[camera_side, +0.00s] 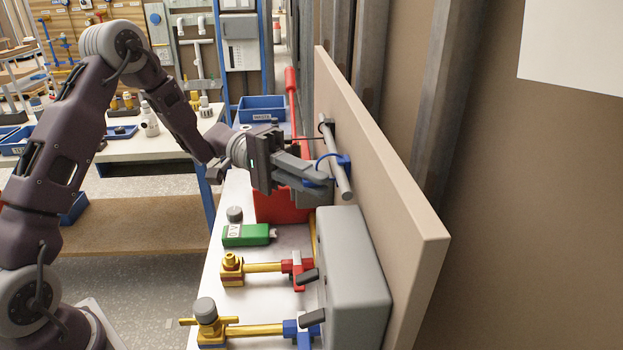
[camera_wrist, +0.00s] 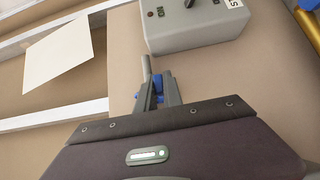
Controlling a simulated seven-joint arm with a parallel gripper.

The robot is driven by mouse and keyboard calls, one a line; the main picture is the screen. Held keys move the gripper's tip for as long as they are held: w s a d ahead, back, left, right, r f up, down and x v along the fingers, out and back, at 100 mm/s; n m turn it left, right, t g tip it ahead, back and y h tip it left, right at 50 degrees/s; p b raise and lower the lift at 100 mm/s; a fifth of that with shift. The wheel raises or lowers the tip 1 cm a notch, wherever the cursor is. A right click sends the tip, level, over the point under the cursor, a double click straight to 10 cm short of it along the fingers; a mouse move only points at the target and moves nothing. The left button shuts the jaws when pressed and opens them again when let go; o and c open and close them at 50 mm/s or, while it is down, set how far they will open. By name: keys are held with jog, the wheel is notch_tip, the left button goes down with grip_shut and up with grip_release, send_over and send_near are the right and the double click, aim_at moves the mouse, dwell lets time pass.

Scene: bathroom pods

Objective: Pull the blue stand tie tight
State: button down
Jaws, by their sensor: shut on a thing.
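The blue stand tie (camera_side: 324,157) shows as a thin blue loop beside the grey pipe (camera_side: 334,150), at a blue block (camera_side: 343,161) on the beige board. My gripper (camera_side: 322,180) is at the pipe, just below the loop, and its fingers are shut on the tie. The fingers hide the gripped part. In the wrist view my gripper (camera_wrist: 158,90) reaches to the pipe end (camera_wrist: 147,68), with blue parts showing between and beside the fingers. How tight the loop sits cannot be told.
A dark tie (camera_side: 325,124) is around the pipe farther back. A grey box (camera_side: 352,265) is fixed to the beige board (camera_side: 385,170). A red bin (camera_side: 275,207), a green meter (camera_side: 246,234) and brass valves (camera_side: 232,268) crowd the white bench below.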

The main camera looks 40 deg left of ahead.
dwell(0.8)
jog(key=shift+s+a, duration=1.55)
jog(key=c, duration=1.5)
grip_release()
jog(key=a, duration=0.7)
